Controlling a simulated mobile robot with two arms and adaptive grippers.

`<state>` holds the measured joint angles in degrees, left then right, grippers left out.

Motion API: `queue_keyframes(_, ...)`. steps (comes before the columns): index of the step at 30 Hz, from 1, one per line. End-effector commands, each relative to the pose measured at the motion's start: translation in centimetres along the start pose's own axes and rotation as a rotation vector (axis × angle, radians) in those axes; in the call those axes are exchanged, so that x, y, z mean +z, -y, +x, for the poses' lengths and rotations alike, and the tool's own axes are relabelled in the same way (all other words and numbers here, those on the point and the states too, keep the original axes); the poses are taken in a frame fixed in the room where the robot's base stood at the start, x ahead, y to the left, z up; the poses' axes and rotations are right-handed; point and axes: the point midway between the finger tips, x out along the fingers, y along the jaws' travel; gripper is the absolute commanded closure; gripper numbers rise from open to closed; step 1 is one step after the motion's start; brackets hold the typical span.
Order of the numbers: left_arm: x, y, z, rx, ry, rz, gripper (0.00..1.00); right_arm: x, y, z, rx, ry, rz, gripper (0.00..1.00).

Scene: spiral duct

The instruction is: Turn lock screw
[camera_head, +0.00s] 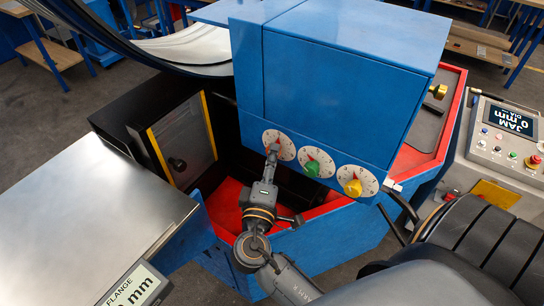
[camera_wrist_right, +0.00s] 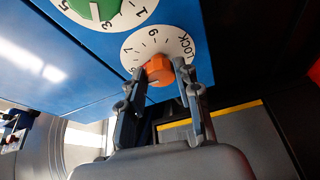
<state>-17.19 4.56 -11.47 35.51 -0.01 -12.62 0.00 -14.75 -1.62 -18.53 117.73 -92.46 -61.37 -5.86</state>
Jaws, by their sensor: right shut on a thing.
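The lock screw is an orange hexagonal knob (camera_wrist_right: 160,70) on a white dial (camera_wrist_right: 178,44) marked with numbers and LOCK. In the head view this dial (camera_head: 286,150) is the leftmost of three on the blue machine's lower front, and its knob is largely hidden by my gripper. My right gripper (camera_head: 272,153) reaches up to it from below. In the right wrist view its two fingers (camera_wrist_right: 161,80) are on either side of the orange knob, shut on it. My left gripper is not in view.
A green knob (camera_head: 312,168) and a yellow knob (camera_head: 353,187) sit on the neighbouring dials to the right. The blue housing (camera_head: 335,90) rises above. A metal table (camera_head: 90,215) stands at left, and a control panel (camera_head: 505,145) reading JAM at right.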

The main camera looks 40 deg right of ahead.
Motion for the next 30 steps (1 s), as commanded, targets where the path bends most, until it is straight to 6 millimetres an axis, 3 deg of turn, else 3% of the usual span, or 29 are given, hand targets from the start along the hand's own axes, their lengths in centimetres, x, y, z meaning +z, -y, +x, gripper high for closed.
queue_keyframes(10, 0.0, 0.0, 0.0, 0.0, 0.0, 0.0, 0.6, 0.0, -0.1, 0.1, 0.004, -0.001, -0.001, 0.99)
queue_keyframes(11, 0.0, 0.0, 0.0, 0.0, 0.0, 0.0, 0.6, 0.0, -0.1, 0.1, 0.004, -0.001, -0.001, 0.61)
queue_keyframes(14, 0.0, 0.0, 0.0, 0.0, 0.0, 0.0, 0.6, 0.0, -0.1, 0.1, 0.003, -0.001, 0.0, 0.44)
queue_keyframes(24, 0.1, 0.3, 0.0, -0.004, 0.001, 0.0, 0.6, 0.0, 0.0, -0.3, 0.0, -0.001, -0.001, 0.44)
queue_keyframes(30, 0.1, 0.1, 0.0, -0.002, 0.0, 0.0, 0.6, 0.0, 0.1, -3.1, -0.004, -0.001, -0.001, 0.44)
